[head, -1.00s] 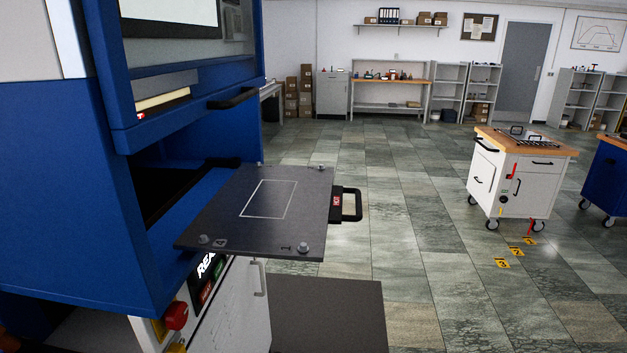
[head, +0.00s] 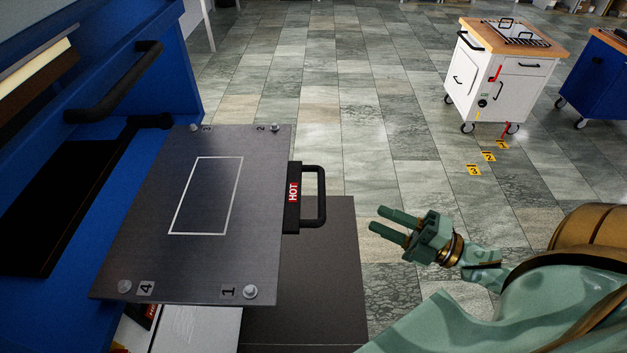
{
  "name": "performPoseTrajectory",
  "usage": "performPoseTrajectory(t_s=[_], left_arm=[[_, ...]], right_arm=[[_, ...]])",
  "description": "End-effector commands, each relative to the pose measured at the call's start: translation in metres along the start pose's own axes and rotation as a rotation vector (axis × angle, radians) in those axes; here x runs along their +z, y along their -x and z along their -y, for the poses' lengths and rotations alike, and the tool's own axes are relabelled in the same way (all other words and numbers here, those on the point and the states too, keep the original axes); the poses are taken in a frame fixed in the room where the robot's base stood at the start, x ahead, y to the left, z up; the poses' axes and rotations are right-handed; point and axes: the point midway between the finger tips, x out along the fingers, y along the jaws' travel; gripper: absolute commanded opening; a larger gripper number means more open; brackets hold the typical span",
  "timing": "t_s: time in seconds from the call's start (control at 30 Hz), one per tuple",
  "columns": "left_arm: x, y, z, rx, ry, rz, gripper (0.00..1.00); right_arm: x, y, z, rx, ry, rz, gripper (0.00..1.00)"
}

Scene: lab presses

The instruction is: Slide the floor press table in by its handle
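The press table (head: 150,230) is a dark flat plate with a white outlined rectangle and numbered corner bolts. It sticks out of the blue press (head: 185,70) on the left. Its black handle (head: 321,196), with a red HOT label, is on the plate's right edge. My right gripper (head: 374,219) is to the right of the handle, apart from it, with its two green fingers pointing left at it. The fingers are spread with a gap and nothing between them. My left gripper is not in view.
A dark mat (head: 300,300) lies on the floor below the handle. A black bar handle (head: 115,90) is on the press above the table. A white wheeled cart (head: 510,85) and a blue cart (head: 597,80) stand back right.

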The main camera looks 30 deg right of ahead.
Motion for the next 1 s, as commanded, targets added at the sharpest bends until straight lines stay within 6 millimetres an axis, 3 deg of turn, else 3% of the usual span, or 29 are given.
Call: performPoseTrajectory(t_s=[0.6, 0.8, 1.0], left_arm=[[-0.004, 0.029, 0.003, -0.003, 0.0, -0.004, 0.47], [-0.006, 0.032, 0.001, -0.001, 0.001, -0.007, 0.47], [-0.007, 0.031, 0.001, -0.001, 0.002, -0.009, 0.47]], right_arm=[[0.001, -0.136, -0.002, 0.004, 0.0, 0.003, 0.36], [0.001, -0.155, 0.0, 0.001, -0.002, 0.003, 0.36], [0.001, -0.157, 0.001, 0.0, -0.003, 0.003, 0.36]])
